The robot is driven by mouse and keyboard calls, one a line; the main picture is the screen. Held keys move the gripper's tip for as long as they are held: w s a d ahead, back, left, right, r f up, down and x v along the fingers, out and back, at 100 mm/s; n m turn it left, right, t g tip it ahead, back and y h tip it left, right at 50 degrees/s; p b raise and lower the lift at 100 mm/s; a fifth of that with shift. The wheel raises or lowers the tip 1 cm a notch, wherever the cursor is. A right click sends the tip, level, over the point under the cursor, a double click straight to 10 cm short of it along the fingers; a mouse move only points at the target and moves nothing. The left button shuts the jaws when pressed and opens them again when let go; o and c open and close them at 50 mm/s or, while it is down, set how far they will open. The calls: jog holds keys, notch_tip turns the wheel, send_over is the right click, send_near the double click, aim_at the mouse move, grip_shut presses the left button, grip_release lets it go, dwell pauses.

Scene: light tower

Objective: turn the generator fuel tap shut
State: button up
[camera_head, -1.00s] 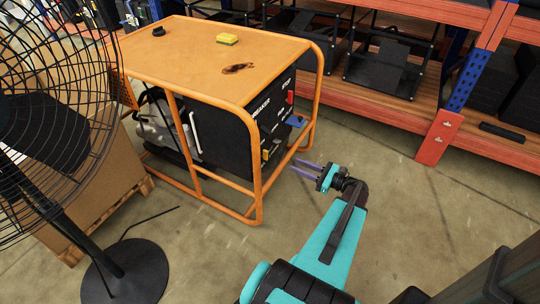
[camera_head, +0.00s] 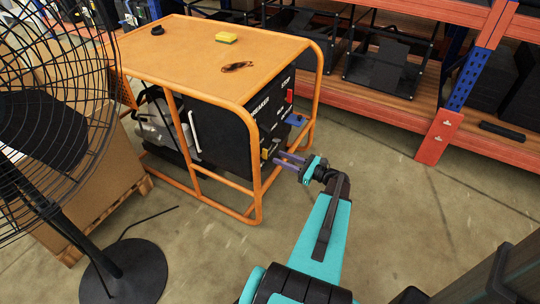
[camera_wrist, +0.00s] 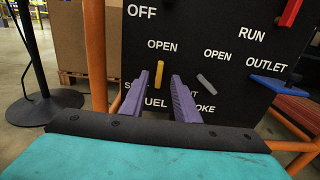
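The fuel tap is a small yellow lever (camera_wrist: 159,74) on the black generator panel (camera_wrist: 203,24), above the FUEL label. It stands about upright, under the word OPEN; the SHUT label to its lower left is partly covered by a finger. A yellow part (camera_head: 264,154) shows low on the panel in the head view. My gripper (camera_wrist: 159,76) is open, with its two purple fingers pointing at the panel. In the wrist view the lever shows between the fingertips, with a gap on both sides. I cannot tell whether the tips reach past it.
A grey choke lever (camera_wrist: 206,81) is just right of the right finger. A red switch (camera_wrist: 291,12) and blue outlet (camera_wrist: 274,85) are farther right. The orange frame (camera_head: 256,165) surrounds the generator. A fan (camera_head: 125,272) stands left; open floor lies in front.

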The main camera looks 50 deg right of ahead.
aim_at(265, 154)
jog(key=x, duration=0.6)
jog(key=shift+b, duration=0.35)
jog(key=shift+w, duration=0.1)
grip_shut()
